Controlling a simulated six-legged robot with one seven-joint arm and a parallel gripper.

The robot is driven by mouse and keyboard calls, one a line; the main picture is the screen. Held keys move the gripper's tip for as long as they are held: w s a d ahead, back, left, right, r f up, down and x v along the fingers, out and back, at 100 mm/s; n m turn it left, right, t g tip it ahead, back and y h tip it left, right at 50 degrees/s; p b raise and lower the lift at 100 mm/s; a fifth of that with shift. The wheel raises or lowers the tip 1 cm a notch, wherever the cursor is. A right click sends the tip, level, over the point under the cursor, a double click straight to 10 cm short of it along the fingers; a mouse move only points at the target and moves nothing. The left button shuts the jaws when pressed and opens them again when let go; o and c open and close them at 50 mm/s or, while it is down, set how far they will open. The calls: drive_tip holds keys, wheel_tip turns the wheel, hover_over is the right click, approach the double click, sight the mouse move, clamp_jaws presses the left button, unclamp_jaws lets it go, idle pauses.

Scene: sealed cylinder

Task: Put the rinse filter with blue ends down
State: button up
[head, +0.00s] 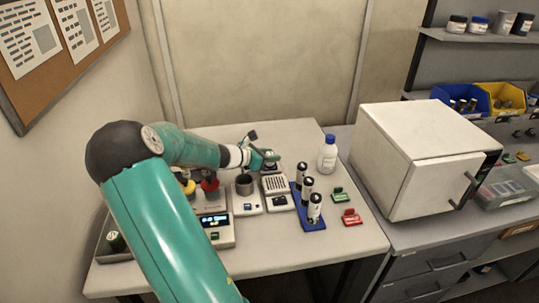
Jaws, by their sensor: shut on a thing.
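My gripper (268,157) is at the end of my green arm, over the back middle of the table, just above a pale slotted block. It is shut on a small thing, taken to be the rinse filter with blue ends. The jaws mostly hide the filter, and its blue ends cannot be made out at this size. I cannot tell whether it touches the block below.
A blue rack (315,224) holds upright black-and-white cylinders. A pale slotted block (275,184), a device with a dark cup (244,185), a scale (216,232) and a white bottle (327,154) crowd around. A white oven (417,160) stands right.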

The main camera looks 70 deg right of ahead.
drive_tip(key=shift+f, duration=0.15)
drive_tip(key=o, duration=1)
drive_tip(key=shift+c, duration=0.2)
drive_tip(key=shift+w+a+r, duration=0.15)
drive_tip(key=shift+w+r, duration=0.05)
drive_tip(key=shift+r, duration=0.2)
drive_tip(key=v, duration=1.1)
drive_tip(key=shift+a, duration=0.25)
drive_tip(key=shift+r, duration=0.1)
